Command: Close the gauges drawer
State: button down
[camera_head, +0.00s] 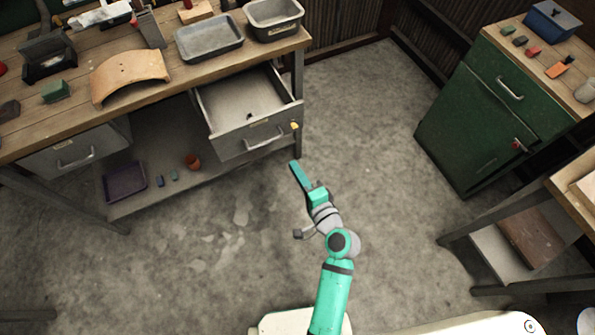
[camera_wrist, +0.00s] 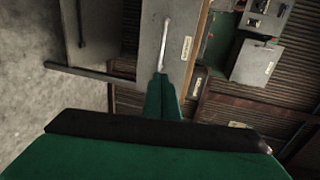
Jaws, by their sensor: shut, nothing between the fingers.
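An open grey drawer (camera_head: 250,98) sticks out from under the right end of the workbench. Its front (camera_head: 235,139) has a bar handle (camera_head: 264,138) and a label too small to read, so I cannot confirm it is the gauges drawer. A small dark thing lies inside. My gripper (camera_head: 294,164) is shut and empty, just in front of the drawer front's right end. In the wrist view, my gripper's fingertips (camera_wrist: 160,76) overlap the lower end of a bar handle (camera_wrist: 162,45) on a grey labelled front. I cannot tell whether they touch.
Another grey drawer (camera_head: 75,152) at the bench's left looks shut. The lower shelf (camera_head: 225,168) holds a purple tray (camera_head: 124,181) and a brown cup (camera_head: 193,161). A green cabinet (camera_head: 470,130) stands at the right. The concrete floor between is clear.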

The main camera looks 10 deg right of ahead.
jog(key=x, duration=1.1)
jog(key=shift+s+a+f, duration=0.1)
jog(key=shift+s, duration=0.05)
